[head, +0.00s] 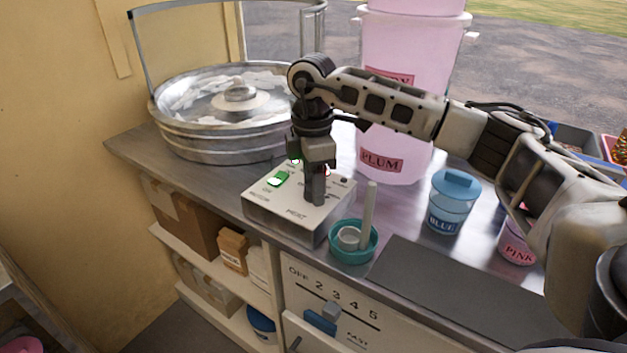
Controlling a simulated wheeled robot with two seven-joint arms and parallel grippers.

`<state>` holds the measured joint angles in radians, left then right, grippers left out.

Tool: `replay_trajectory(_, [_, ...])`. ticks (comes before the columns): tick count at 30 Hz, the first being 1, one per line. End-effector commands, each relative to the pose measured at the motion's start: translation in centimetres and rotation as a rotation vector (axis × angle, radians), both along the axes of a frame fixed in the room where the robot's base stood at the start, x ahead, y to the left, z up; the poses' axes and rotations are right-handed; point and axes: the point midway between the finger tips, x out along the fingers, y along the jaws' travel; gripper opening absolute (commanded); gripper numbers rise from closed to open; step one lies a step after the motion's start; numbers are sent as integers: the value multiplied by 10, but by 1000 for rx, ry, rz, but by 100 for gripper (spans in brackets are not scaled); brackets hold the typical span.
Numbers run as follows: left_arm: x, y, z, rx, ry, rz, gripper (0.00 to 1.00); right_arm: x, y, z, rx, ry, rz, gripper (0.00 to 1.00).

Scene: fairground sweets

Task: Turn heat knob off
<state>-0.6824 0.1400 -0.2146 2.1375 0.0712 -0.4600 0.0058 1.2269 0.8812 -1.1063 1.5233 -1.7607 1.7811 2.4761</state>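The white control box (278,217) sits on the metal counter, in front of the cotton-candy machine. Its top has a green lit switch (278,179) at the left and a HEAT label near the front edge. The heat knob itself cannot be made out; my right gripper covers that part of the box top. My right gripper (315,200) points straight down above the HEAT label, its fingertips at or very near the box top. The fingers look close together, but I cannot tell whether the knob is between them. My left gripper is not in view.
The round metal machine pan (180,145) stands behind left. A teal bowl (352,254) with a white stick stands close in front of the box. Pink tubs (395,135), a blue jar (454,205) and a pink jar (515,245) stand to the right. A dark mat (455,295) lies at the front.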

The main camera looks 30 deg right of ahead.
Motion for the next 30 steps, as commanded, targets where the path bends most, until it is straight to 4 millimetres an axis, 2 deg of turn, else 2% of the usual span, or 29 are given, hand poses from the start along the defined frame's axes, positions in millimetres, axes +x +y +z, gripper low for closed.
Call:
replay_trajectory(1, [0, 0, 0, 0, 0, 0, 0, 0, 0, 0, 0, 0, 0, 33])
replay_trajectory(3, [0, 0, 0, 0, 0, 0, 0, 0, 0, 0, 0, 0, 0, 14])
replay_trajectory(4, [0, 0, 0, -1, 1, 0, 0, 0, 0, 0, 0, 1, 0, 10])
replay_trajectory(17, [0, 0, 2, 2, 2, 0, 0, 0, 0, 1, 1, 2, 73, 11])
replay_trajectory(30, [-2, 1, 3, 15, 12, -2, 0, 0, 1, 2, 2, 2, 433, 11])
